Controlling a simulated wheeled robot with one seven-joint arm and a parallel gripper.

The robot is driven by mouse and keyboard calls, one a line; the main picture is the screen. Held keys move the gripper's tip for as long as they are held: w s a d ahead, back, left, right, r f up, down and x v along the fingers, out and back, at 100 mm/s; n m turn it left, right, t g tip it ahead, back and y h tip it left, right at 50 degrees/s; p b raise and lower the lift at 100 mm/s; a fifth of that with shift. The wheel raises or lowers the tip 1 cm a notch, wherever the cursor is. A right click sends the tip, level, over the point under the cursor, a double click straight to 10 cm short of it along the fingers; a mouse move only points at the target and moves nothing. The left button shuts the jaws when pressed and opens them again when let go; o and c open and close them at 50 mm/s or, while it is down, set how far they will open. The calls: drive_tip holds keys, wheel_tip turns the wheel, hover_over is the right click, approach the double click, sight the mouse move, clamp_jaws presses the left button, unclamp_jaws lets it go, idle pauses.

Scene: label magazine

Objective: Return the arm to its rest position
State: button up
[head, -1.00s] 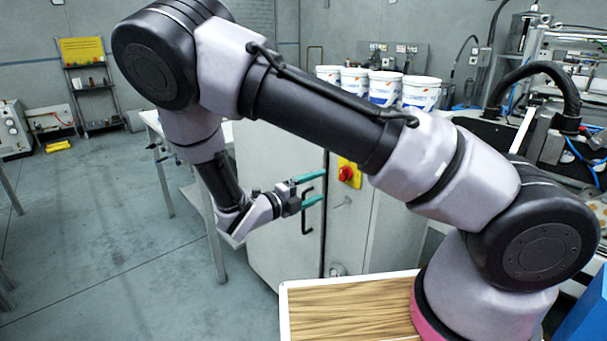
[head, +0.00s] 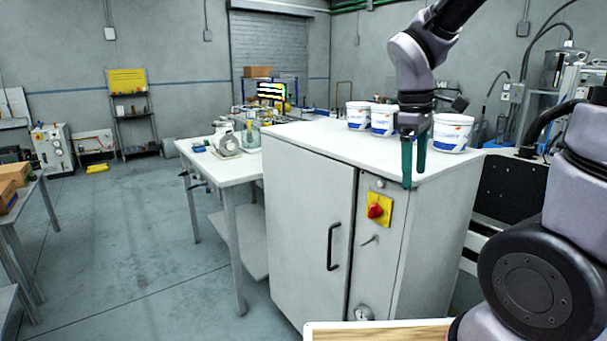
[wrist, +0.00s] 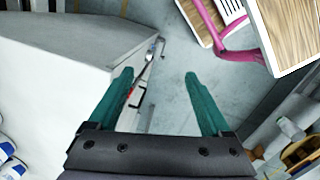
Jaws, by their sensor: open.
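My gripper (head: 413,160) points down in the head view, with its two green fingers in front of the cabinet's top right part. In the wrist view the two fingers (wrist: 160,85) are spread apart with nothing between them. My arm comes down from the top right of the head view. Whether the fingers touch the cabinet top cannot be told; they seem to hang near its front edge.
A white cabinet (head: 305,225) with a red knob (head: 375,211) stands ahead. Several white buckets (head: 452,133) stand on its top close to my gripper. A white table (head: 225,170) with equipment is left of it. The floor at left (head: 130,230) is clear.

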drive_tip(key=s+d+r+m+t+y, duration=0.1)
drive_tip(key=s+r+m+t, duration=0.2)
drive_tip(key=r+m, duration=0.3)
drive_tip(key=s+r+m+t+y, duration=0.2)
drive_tip(key=s+r+m+t, duration=0.1)
drive_tip(key=r+m, duration=0.3)
drive_tip(key=shift+d+r+m+t, duration=0.15)
drive_tip(key=shift+d+m+t, duration=0.25)
drive_tip(key=shift+m, duration=0.5)
